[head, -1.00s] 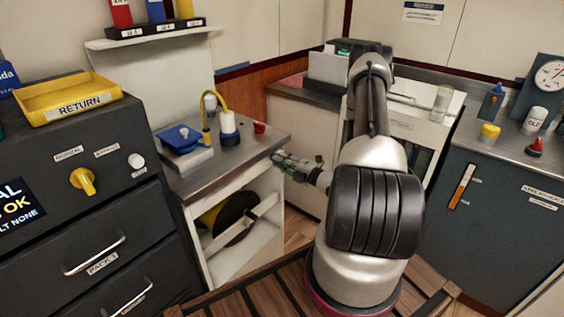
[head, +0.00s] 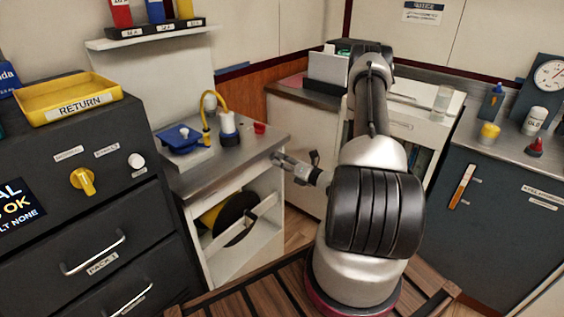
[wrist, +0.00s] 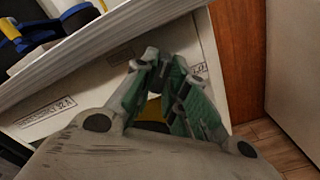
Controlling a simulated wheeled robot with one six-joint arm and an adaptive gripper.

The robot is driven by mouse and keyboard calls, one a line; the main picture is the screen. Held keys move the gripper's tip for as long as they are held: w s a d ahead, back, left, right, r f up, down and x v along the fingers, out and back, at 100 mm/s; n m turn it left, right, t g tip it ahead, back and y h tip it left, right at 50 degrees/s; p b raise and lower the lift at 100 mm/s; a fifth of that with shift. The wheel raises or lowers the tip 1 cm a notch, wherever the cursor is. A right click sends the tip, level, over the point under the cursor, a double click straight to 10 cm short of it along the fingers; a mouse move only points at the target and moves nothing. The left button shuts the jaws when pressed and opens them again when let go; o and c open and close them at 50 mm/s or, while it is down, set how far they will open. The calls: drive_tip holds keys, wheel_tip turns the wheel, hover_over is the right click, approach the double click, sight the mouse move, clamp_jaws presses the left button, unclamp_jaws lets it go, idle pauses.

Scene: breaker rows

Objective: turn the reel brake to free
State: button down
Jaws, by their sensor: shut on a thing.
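The reel (head: 236,207), a black disc with a yellow part, sits in the open lower bay of the white bench unit (head: 225,268) behind a pale bar. My gripper (head: 278,158) is at the upper right corner of that unit, just below the steel top. In the wrist view my gripper (wrist: 165,62) has its green-padded fingers drawn together at the white panel, between small printed labels. They are shut on the reel brake, which the fingers hide almost entirely. A yellow patch (wrist: 152,108) shows between the fingers. The label words are too blurred to read.
The steel benchtop (head: 205,178) overhangs close above my gripper. On it stand a blue device (head: 180,138), a white bottle with a yellow tube (head: 229,127) and a red cup (head: 259,128). A dark drawer cabinet (head: 75,215) is at the left. Floor shows to the right.

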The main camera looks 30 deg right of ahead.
drive_tip(key=shift+f+n, duration=0.1)
drive_tip(key=shift+n, duration=4.1)
drive_tip(key=c, duration=1.4)
unclamp_jaws()
drive_tip(key=shift+c, duration=0.2)
drive_tip(key=shift+s, duration=0.1)
drive_tip(key=v, duration=1.2)
